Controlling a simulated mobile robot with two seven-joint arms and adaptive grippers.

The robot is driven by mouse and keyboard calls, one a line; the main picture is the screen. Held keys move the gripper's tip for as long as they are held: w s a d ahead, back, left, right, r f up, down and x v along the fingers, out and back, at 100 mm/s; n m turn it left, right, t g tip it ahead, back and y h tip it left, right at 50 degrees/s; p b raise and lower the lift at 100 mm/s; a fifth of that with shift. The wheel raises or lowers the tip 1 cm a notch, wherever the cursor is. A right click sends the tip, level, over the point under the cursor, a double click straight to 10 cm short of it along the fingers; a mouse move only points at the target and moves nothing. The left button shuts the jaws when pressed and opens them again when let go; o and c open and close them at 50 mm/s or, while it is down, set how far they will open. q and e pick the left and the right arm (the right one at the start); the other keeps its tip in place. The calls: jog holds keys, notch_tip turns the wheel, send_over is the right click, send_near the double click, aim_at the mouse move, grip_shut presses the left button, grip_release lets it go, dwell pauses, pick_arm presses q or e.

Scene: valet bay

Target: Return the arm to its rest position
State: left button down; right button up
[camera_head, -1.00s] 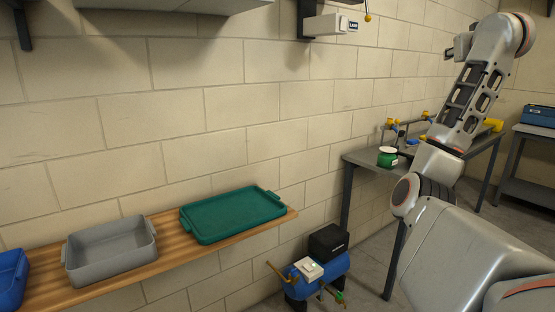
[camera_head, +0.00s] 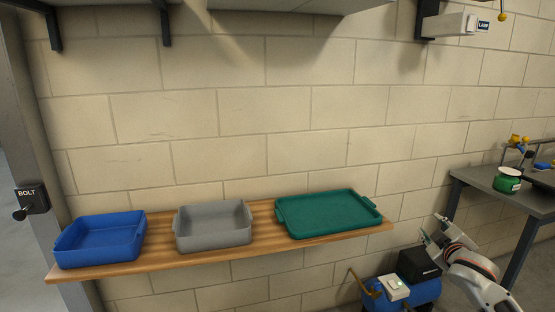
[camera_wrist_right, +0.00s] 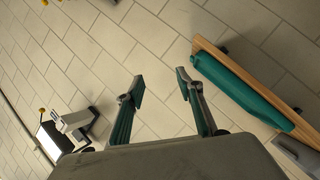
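My right arm comes in from the lower right in the head view. Its gripper (camera_head: 432,229) is in front of the wall, right of the wooden shelf and above the blue compressor. In the right wrist view the same gripper (camera_wrist_right: 160,79) has its two fingers apart, with only wall between them. It is open and empty. My left gripper shows in neither view.
A wooden shelf (camera_head: 178,260) holds a blue bin (camera_head: 100,240), a grey bin (camera_head: 213,228) and a green tray (camera_head: 328,213). A blue compressor (camera_head: 424,291) stands below right. A workbench (camera_head: 486,184) with a green pot (camera_head: 508,180) is at the right.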

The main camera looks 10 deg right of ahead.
jog(key=s+a+f+n+y, duration=0.1)
jog(key=s+a+f, duration=0.15)
jog(key=f, duration=0.25)
jog(key=s+a+f+n+y, duration=0.1)
jog(key=s+a+f, duration=0.1)
jog(key=a+f, duration=0.3)
jog(key=s+a+f+n+g+y, duration=0.1)
jog(key=s+a+f+g+y, duration=0.15)
jog(key=s+a+f, duration=0.85)
jog(key=s+a+f+n+g+y, duration=0.15)
jog(key=s+a+f+y, duration=0.35)
jog(key=s+f, duration=0.85)
jog(key=s+a+r+m, duration=0.1)
jog(key=a+m, duration=0.5)
jog(key=a, duration=0.8)
jog(key=shift+s+a+r+h, duration=0.15)
jog(key=shift+s+r+h, duration=0.1)
jog(key=shift+r+h, duration=0.15)
